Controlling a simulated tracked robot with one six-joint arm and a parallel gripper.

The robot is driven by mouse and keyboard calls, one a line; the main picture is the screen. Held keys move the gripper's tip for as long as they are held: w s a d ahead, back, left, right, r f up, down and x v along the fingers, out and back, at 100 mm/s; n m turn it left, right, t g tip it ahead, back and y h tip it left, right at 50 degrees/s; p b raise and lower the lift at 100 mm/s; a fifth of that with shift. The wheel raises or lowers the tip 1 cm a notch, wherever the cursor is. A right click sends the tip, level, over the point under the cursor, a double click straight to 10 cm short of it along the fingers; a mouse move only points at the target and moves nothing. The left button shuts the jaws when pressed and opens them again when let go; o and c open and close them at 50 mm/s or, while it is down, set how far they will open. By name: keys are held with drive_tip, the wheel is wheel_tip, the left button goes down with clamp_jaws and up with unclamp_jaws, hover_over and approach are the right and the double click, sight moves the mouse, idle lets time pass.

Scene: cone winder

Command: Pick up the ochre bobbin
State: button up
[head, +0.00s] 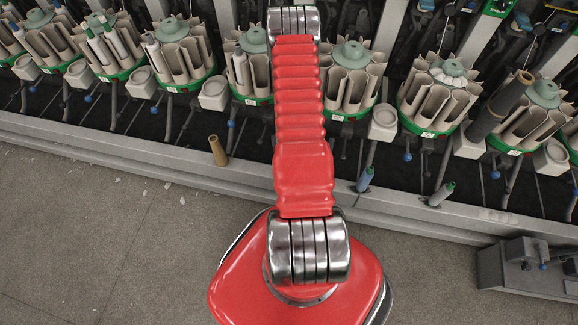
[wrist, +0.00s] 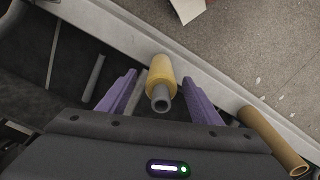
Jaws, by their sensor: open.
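The ochre bobbin (wrist: 161,70) is a yellow-ochre wound package on a grey tube, seen nearly end-on in the wrist view. It stands at the light ledge edge. My gripper (wrist: 160,76) is open, with one purple finger on each side of the bobbin and a visible gap on both sides. I cannot tell how far the bobbin is from the fingers in depth. In the head view my red arm covers the middle, and neither the ochre bobbin nor my gripper can be made out.
A brown tube (wrist: 274,141) leans right of my gripper and also shows in the head view (head: 217,151). A blue bobbin (head: 365,179) and a grey-green one (head: 441,194) stand along the ledge (head: 110,151). Green-based tube carousels (head: 437,97) line the machine. A grey box (head: 525,268) sits lower right.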

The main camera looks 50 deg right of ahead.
drive_tip(key=c, duration=1)
drive_tip(key=shift+c, duration=0.2)
drive_tip(key=shift+r, duration=0.15)
wheel_tip(320, 180, up, 18)
idle(0.4)
idle(0.4)
drive_tip(key=shift+r, duration=1.8)
